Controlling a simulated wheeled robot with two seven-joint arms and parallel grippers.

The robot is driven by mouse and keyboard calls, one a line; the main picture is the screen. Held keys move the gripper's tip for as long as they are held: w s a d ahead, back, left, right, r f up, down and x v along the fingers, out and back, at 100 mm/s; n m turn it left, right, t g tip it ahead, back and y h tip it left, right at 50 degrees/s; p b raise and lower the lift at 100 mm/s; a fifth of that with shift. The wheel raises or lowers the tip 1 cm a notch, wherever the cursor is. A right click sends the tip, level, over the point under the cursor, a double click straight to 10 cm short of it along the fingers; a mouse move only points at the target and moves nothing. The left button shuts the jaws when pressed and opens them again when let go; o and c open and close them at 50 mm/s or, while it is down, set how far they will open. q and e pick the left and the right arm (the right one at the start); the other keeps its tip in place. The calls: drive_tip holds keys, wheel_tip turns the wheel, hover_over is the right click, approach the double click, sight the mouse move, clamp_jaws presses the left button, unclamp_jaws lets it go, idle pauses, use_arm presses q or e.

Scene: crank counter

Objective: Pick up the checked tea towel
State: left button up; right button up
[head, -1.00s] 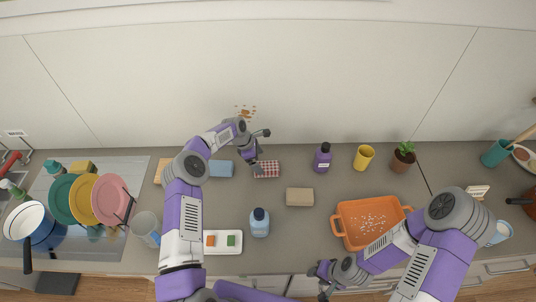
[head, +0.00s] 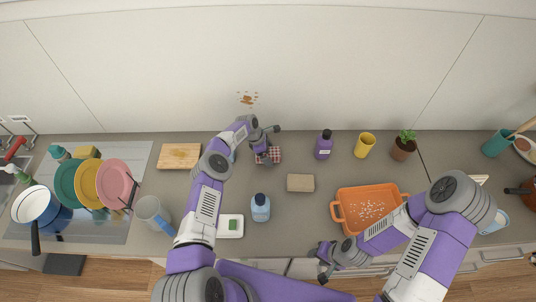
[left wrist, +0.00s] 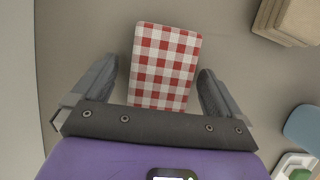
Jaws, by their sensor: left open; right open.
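The red-and-white checked tea towel (head: 275,156) lies folded on the grey counter near the back wall, partly covered by my left gripper in the head view. In the left wrist view the towel (left wrist: 163,66) shows as a flat rectangle in front of the palm. My left gripper (head: 269,145) is open and above it. Its two fingers (left wrist: 156,78) lie on either side of the towel's near part in that view, with nothing held. My right gripper (head: 323,264) is open and empty at the counter's front edge, away from the towel.
A tan block (head: 300,183), a blue bottle (head: 260,208) and a purple bottle (head: 324,146) stand near the towel. An orange tray (head: 340,218) is at right. A wooden board (head: 179,156) and a plate rack with plates (head: 113,184) are at left.

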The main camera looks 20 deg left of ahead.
use_arm(q)
drive_tip(key=shift+f+b, duration=0.25)
drive_tip(key=shift+b, duration=0.25)
idle(0.5)
drive_tip(key=shift+c, duration=0.3)
drive_tip(key=c, duration=1)
drive_tip(key=shift+r+p, duration=0.25)
drive_tip(key=shift+p, duration=0.3)
drive_tip(key=shift+w+r, duration=0.15)
drive_tip(key=shift+r, duration=0.2)
wheel_tip(320, 180, up, 17)
drive_tip(key=b, duration=0.2)
drive_tip(key=shift+r, duration=0.15)
